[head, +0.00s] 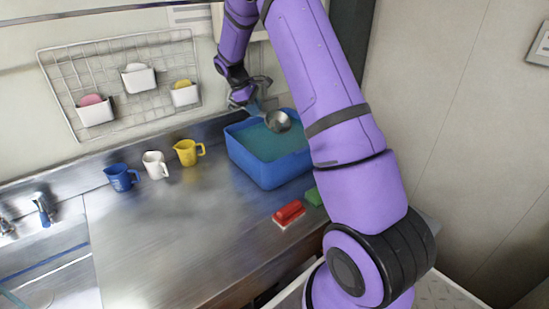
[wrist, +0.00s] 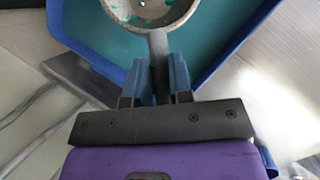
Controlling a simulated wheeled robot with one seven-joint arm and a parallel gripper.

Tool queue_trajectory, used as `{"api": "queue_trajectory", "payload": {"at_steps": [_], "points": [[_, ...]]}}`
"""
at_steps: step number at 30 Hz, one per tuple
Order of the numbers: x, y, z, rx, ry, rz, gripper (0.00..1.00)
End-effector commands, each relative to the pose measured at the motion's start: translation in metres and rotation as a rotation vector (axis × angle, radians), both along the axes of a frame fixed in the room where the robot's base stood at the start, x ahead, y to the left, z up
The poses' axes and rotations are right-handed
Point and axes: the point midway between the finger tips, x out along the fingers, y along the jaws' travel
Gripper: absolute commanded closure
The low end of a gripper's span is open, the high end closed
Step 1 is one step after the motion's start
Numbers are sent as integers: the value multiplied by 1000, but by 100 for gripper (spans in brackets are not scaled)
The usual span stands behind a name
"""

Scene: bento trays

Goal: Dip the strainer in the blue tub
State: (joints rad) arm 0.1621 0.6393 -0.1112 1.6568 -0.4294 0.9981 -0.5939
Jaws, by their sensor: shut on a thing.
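The blue tub (head: 262,172) stands on the steel counter near the back wall, with teal liquid (head: 285,145) inside. The strainer (head: 277,121) is a round metal bowl on a handle. My gripper (head: 256,106) is shut on the strainer's handle, above the tub's back part. In the wrist view the handle runs between the two blue fingers (wrist: 157,80), and the strainer's bowl (wrist: 113,22) is partly cut off at the top, with small teal bits showing in it. The tub's blue rim (wrist: 90,55) lies below it. I cannot tell whether the bowl touches the liquid.
Blue (head: 121,178), white (head: 155,165) and yellow (head: 187,152) jugs stand left of the tub. A wire rack (head: 70,70) hangs behind. The counter's middle (head: 190,220) is clear.

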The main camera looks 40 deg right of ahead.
Motion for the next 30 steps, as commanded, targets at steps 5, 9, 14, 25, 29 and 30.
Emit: {"api": "queue_trajectory", "payload": {"at_steps": [5, 9, 14, 25, 29, 30], "points": [[0, 0, 13, 0, 0, 0, 100], [1, 0, 23, -1, -2, 1, 100], [0, 0, 33, -1, -1, -1, 100], [0, 0, 54, -1, 0, 1, 100], [0, 0, 55, 0, 0, 1, 100], [0, 0, 55, 0, 0, 1, 100]]}}
